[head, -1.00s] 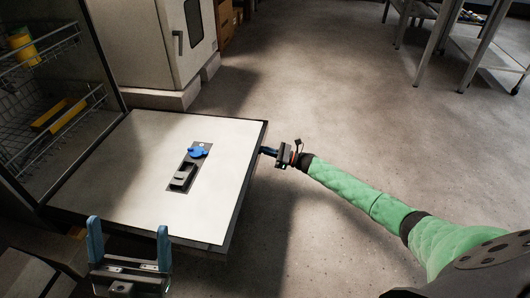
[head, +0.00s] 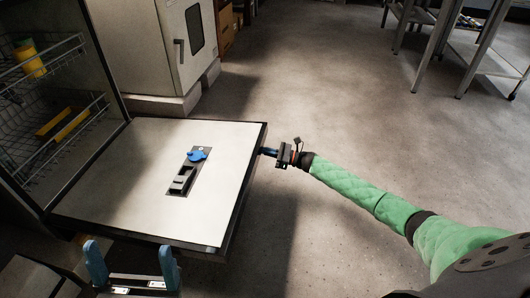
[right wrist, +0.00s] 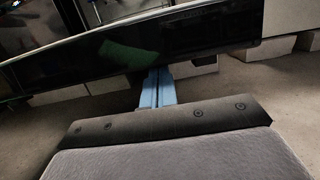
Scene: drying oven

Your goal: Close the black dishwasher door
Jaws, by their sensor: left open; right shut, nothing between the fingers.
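The dishwasher door (head: 225,165) lies folded down, about level, with its pale inner face up and a dark rim. A blue-capped dispenser (head: 196,156) is set in that face. My right gripper (head: 266,151) is shut and empty at the door's outer right edge; the head view does not settle whether it touches. In the right wrist view its blue fingers (right wrist: 157,86) are together, their tips at or just under the glossy black door (right wrist: 190,45). My left gripper (head: 130,262) is open and empty near the door's near side, at the bottom of the head view.
Wire racks (head: 45,70) with yellow items (head: 62,118) show inside the dishwasher at left. A white oven-like cabinet (head: 150,45) stands behind the door. Metal tables (head: 440,35) stand far right. The floor (head: 310,110) beyond the right gripper is clear.

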